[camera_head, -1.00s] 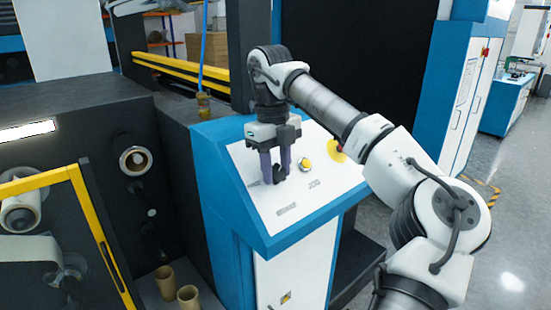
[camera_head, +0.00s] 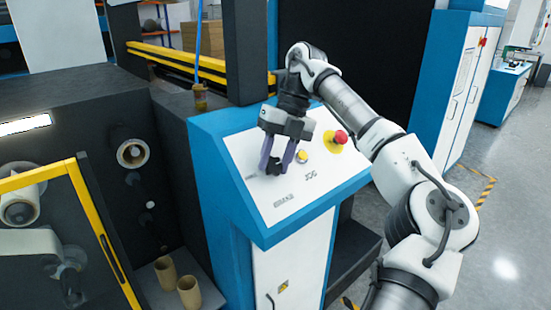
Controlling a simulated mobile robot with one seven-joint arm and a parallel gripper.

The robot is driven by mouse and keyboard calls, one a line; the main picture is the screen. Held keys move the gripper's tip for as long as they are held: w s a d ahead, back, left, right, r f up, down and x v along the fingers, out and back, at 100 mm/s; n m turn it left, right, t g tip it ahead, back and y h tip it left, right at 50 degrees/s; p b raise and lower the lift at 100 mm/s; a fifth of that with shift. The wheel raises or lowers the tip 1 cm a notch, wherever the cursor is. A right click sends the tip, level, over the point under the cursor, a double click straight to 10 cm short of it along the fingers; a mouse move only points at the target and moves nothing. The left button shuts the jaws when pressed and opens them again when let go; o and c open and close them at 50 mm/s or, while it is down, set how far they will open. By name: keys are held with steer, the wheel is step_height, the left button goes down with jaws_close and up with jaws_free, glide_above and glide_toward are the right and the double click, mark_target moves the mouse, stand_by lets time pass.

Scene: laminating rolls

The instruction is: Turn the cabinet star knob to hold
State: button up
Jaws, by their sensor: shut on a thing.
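The blue cabinet (camera_head: 216,170) has a sloped white control panel (camera_head: 246,151). A black star knob (camera_head: 273,168) sits on the left part of the panel, partly hidden by my fingers. My gripper (camera_head: 275,165) is over the panel, with its two purple-grey fingers closed around the knob, one on each side. The gripper is tilted and turned relative to the panel. Small print is on the panel near the knob, too small to read surely at the left.
A yellow button (camera_head: 302,156) is just right of my fingers, and a red emergency button (camera_head: 340,137) on a yellow disc is further right. A yellow-framed guard (camera_head: 100,235) and cardboard cores (camera_head: 189,292) are at lower left.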

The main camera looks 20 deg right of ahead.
stand_by(0.3)
steer(key=o, duration=1)
steer(key=shift+r, duration=0.1)
